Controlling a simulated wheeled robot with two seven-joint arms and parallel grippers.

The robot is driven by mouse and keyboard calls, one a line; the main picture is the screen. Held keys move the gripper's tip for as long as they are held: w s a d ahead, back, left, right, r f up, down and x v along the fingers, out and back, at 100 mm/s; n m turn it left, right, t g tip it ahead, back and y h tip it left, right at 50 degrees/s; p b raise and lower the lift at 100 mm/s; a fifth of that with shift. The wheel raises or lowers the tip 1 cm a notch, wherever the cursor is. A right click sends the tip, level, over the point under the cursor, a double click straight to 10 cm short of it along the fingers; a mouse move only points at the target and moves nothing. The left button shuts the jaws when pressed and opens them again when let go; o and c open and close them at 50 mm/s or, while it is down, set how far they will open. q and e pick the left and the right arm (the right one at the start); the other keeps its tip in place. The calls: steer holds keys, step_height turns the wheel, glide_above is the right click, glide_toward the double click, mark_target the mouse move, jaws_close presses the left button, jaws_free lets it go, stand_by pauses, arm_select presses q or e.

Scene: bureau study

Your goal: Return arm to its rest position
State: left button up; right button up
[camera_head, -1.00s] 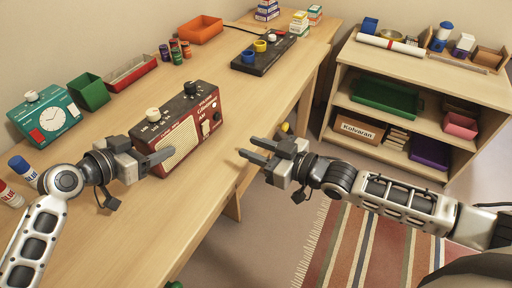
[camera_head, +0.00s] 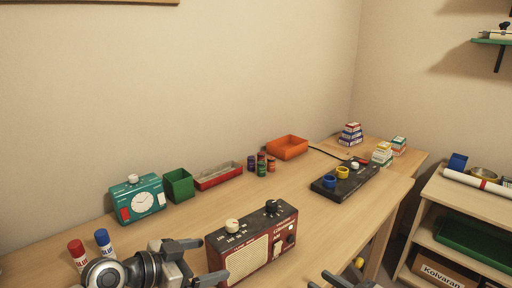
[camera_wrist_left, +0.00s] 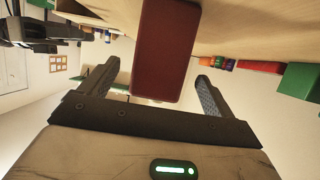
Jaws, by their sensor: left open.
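My left gripper (camera_head: 203,262) is at the bottom of the head view, just left of the red and black radio (camera_head: 286,237). Its two fingers are spread and nothing is held between them. In the left wrist view the radio's dark red side (camera_wrist_left: 165,50) shows between the open fingers (camera_wrist_left: 155,90), without visible contact. My right gripper (camera_head: 325,281) is cut by the bottom edge of the head view, right of the radio. Its fingers look apart and empty. Most of both arms is out of the head view.
On the desk stand a teal timer (camera_head: 139,200), a green bin (camera_head: 179,185), red and blue glue bottles, small jars, an orange tray (camera_head: 287,148) and a black board (camera_head: 345,183) with coloured rings. A shelf unit (camera_head: 432,217) stands right. Desk between radio and board is clear.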

mark_target(212, 258)
arm_select(q)
steer(key=v, duration=0.7)
steer(key=shift+s, duration=0.15)
steer(key=x, duration=1.2)
steer(key=shift+w+d+r, duration=0.1)
steer(key=shift+w+d, duration=0.1)
steer(key=shift+w, duration=0.05)
steer(key=shift+s+a, duration=0.15)
steer(key=shift+a, duration=0.1)
arm_select(e)
steer(key=x, duration=0.7)
steer(key=shift+w+a, duration=0.3)
